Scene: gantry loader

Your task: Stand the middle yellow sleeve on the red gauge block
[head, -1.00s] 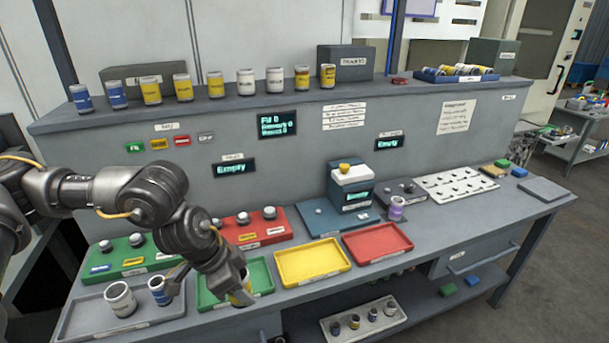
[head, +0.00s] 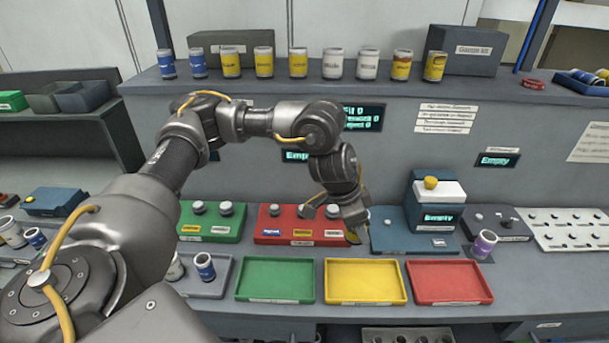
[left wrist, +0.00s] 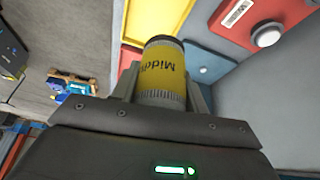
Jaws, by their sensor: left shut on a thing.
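My left gripper (head: 352,232) is shut on a yellow sleeve whose label reads "Middle" (left wrist: 163,70). In the head view, only a small yellow part of the sleeve (head: 353,238) shows below the jaws. The red gauge block (head: 262,239) lies just left of the gripper, with grey-topped posts and small coloured labels; the arm partly covers its right end. In the left wrist view, part of the red block (left wrist: 240,22) with one post shows beyond the sleeve, apart from it. My right gripper is not in view.
Green (head: 240,285), yellow (head: 333,296) and red (head: 490,285) trays in front look empty. A green block (head: 190,220) stands left of the red one. A blue-based device (head: 390,240) stands close on the gripper's right. Several sleeves line the upper shelf.

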